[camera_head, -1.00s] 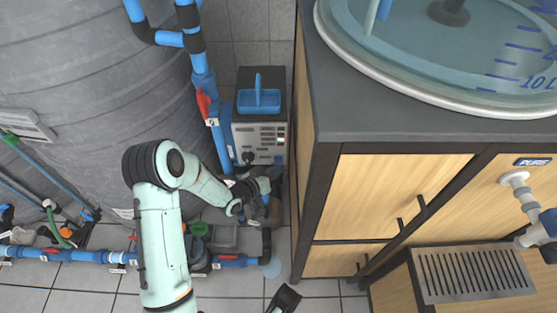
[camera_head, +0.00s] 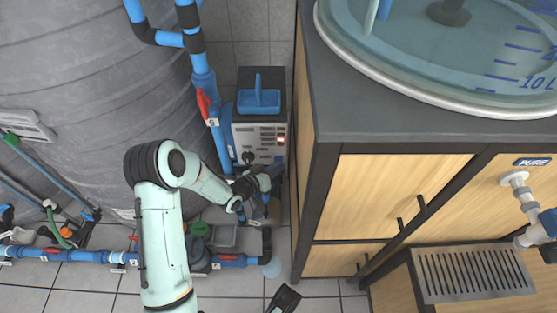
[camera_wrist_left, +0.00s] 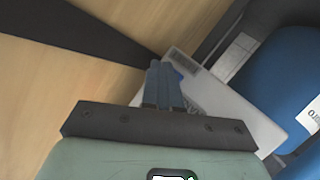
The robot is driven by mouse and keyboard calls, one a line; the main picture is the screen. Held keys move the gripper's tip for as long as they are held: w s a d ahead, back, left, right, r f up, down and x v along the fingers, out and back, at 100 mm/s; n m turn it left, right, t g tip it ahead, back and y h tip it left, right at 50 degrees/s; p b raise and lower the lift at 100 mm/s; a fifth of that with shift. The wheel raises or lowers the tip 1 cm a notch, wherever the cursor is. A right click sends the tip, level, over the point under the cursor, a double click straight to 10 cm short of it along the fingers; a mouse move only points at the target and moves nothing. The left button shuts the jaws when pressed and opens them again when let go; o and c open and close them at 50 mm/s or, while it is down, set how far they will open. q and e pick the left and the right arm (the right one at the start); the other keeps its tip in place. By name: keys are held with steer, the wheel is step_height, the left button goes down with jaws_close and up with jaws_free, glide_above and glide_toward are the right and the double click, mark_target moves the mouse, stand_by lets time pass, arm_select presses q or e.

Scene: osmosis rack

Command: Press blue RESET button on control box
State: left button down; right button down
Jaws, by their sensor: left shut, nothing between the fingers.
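My left gripper (camera_head: 278,164) is shut and empty at the lower right of the panel. In the left wrist view its closed fingers (camera_wrist_left: 164,72) point at a pale panel (camera_wrist_left: 215,108).
The wooden cabinet (camera_head: 390,195) stands close on the right. Blue pipes with a red valve handle (camera_head: 204,103) run close on the left, beside the grey tank (camera_head: 90,100). A dark part at the bottom edge may be my right gripper (camera_head: 284,299).

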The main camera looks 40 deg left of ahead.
arm_select(q)
steer(key=shift+w+a, duration=0.25)
stand_by(0.6)
steer(key=shift+s+d+p, duration=0.3)
steer(key=shift+s+d, duration=0.25)
steer(key=shift+s, duration=0.1)
steer(key=shift+s+d+p, duration=0.45)
steer(key=shift+s+d, duration=1.15)
steer(key=shift+s, duration=0.3)
